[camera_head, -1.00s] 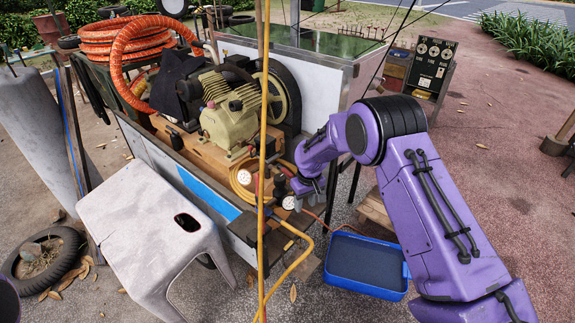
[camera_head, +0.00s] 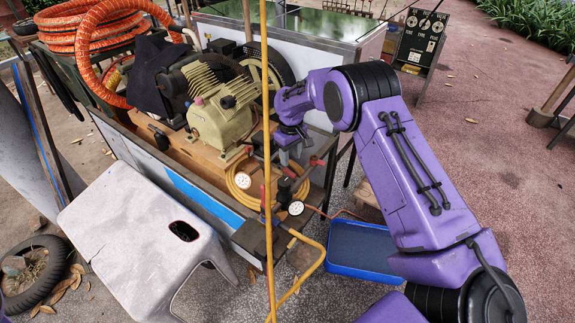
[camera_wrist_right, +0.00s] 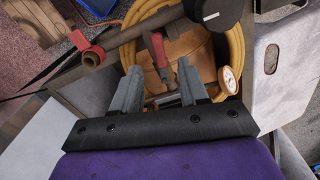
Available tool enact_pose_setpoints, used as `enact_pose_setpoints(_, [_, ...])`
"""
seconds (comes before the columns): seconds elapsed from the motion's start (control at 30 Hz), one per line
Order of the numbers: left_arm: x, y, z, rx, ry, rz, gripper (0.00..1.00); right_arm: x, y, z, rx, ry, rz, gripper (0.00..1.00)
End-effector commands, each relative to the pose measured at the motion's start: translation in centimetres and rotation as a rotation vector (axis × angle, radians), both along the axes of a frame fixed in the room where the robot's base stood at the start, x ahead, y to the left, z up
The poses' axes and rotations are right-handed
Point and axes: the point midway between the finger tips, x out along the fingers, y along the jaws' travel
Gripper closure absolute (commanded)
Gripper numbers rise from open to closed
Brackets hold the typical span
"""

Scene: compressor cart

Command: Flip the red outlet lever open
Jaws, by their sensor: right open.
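A red lever (camera_wrist_right: 158,52) shows upright between and beyond the fingertips of my right gripper (camera_wrist_right: 158,76) in the right wrist view. The gripper is open, with a gap between its fingers, and I see no grip on the lever. In the head view my right gripper (camera_head: 285,150) points down at the fittings on the near right end of the compressor cart (camera_head: 215,190). A red handle (camera_head: 264,197) stands there, beside a white gauge (camera_head: 296,208). Another red fitting (camera_wrist_right: 80,42) is left of the fingers in the wrist view. My left gripper is out of view.
A yellow upright pole (camera_head: 268,90) crosses in front of the cart. A coiled yellow hose (camera_head: 240,190) and a second gauge (camera_head: 243,181) lie close by the fittings. A white stool (camera_head: 135,225) stands in front, and a blue tray (camera_head: 360,250) lies right of the cart.

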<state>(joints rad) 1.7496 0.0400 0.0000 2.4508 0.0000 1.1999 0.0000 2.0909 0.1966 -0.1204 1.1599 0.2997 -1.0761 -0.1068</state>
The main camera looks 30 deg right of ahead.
Motion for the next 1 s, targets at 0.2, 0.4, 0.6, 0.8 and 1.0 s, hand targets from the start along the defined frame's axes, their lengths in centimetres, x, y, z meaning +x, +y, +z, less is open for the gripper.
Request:
enact_pose_setpoints(0.2, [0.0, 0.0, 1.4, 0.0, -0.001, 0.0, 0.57, -0.1, -0.1, -4.5, 0.0, 0.003, -0.001, 0.56])
enact_pose_setpoints(0.4, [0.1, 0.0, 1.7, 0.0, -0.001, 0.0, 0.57, 0.1, 0.1, -6.3, 0.0, 0.0, 0.002, 0.56])
enact_pose_setpoints(0.6, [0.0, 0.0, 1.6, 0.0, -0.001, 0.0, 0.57, 0.1, 0.3, -6.5, 0.0, 0.0, 0.003, 0.56])
enact_pose_setpoints(0.8, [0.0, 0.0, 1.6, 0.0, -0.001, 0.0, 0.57, 0.1, 0.3, -6.4, 0.0, 0.0, 0.003, 1.0])
enact_pose_setpoints(1.0, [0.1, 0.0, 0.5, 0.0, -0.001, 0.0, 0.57, 0.3, -0.1, -6.9, 0.002, -0.002, 0.059, 1.0])
